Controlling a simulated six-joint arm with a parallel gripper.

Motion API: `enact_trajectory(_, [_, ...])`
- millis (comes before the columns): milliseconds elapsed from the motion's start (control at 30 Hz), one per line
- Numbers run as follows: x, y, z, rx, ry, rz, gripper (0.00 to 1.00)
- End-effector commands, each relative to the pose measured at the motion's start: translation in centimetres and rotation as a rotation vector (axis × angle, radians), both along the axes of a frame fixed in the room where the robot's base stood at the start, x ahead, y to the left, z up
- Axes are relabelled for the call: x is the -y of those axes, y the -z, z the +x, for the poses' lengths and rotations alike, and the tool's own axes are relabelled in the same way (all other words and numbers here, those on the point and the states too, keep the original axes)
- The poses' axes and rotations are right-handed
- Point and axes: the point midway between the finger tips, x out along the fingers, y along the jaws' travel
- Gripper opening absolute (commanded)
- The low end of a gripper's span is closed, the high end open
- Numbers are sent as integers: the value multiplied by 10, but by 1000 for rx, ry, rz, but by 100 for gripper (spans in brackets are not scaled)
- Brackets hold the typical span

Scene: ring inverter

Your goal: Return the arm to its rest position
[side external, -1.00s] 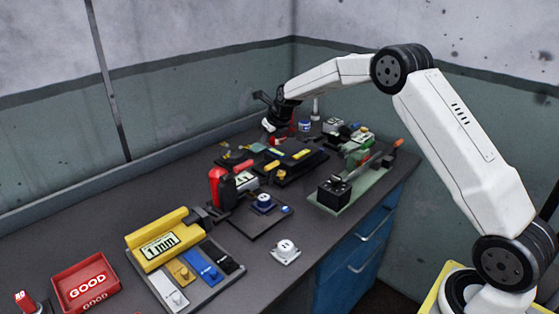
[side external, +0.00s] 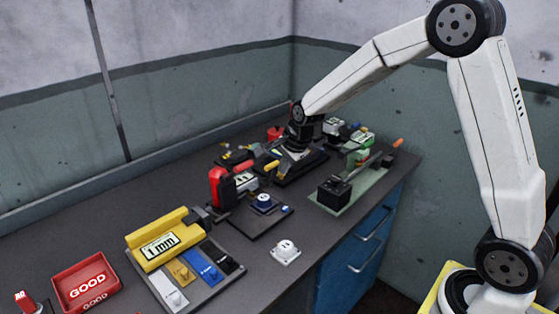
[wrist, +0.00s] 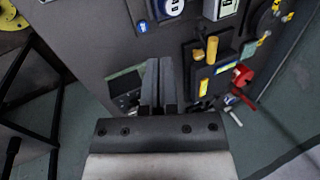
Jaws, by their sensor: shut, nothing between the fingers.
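My gripper (wrist: 158,82) points down over the bench in the wrist view, its two fingers together with nothing between them. In the side external view my gripper (side external: 279,166) is low at the end of the arm, over the dark fixture (side external: 312,165) in the back half of the bench. The arm hides part of that fixture, and the fingertips are hard to make out there. I cannot tell from these views whether the fingers touch anything.
A red and black device (side external: 222,188) stands beside a blue round part (side external: 263,201). A green plate with a black block (side external: 335,193) lies near the right edge. A yellow 1 mm gauge (side external: 160,245) and a red GOOD bin (side external: 86,281) are in front. The bench (side external: 110,212) is clear at left.

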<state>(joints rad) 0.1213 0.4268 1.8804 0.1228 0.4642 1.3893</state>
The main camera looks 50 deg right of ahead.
Motion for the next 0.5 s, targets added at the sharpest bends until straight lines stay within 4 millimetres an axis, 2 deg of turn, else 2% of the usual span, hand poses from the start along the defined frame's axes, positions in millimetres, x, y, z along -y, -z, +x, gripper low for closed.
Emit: enact_trajectory(500, [-32,10,-106,-66,-784,-280,0])
